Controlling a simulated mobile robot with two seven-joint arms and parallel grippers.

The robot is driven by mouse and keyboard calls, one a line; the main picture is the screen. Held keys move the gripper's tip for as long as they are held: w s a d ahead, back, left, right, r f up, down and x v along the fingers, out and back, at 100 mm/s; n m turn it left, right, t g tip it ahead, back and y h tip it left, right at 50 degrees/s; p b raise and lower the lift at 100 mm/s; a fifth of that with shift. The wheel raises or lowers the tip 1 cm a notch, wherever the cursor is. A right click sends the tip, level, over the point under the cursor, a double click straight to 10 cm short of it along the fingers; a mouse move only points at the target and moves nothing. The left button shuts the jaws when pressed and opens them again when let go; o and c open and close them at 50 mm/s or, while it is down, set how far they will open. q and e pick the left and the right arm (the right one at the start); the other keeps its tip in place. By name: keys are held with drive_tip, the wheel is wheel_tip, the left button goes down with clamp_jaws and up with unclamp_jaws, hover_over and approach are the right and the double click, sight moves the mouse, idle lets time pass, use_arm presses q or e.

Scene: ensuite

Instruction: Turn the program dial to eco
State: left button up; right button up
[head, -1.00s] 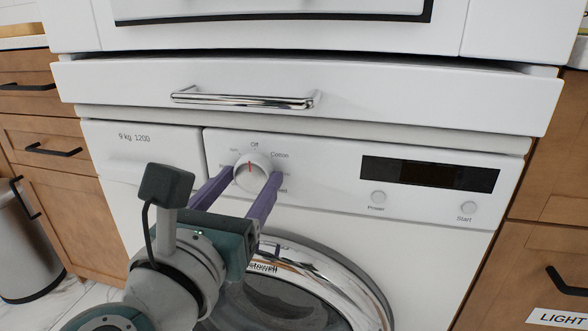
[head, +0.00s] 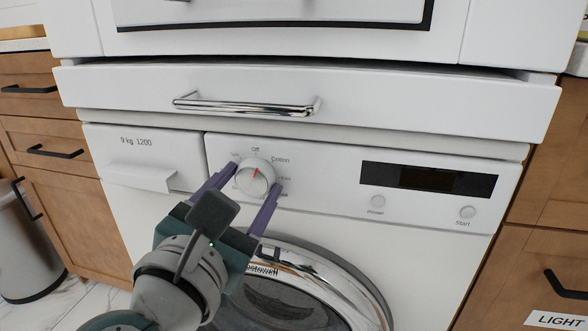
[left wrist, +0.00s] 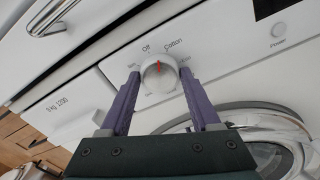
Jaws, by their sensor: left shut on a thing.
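The program dial (head: 255,178) is a round white knob with a red pointer line on the white washing machine's panel. Small labels ring it; "Off" is above it and "Cotton" is up to the right, while other labels are too small or covered to read. The pointer leans right of straight up, between Off and Cotton. My left gripper (head: 253,181) has its purple fingers on either side of the dial and is shut on it. The left wrist view also shows the dial (left wrist: 158,79) between both fingertips. My right gripper is not in view.
The panel has a dark display (head: 428,180), a Power button (head: 378,201) and a Start button (head: 467,212) on the right. A drawer handle (head: 245,105) juts out above the dial. The round chrome door (head: 335,272) lies below.

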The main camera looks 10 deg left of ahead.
use_arm(q)
drive_tip(key=m+p, duration=0.1)
drive_tip(key=m, duration=0.5)
drive_tip(key=shift+p, duration=0.3)
drive_tip(key=m+p, duration=0.1)
drive_tip(key=m, duration=0.2)
drive_tip(key=shift+m, duration=0.4)
drive_tip(key=shift+m+p, duration=0.5)
drive_tip(key=shift+m, duration=1.1)
drive_tip(key=o, duration=1.4)
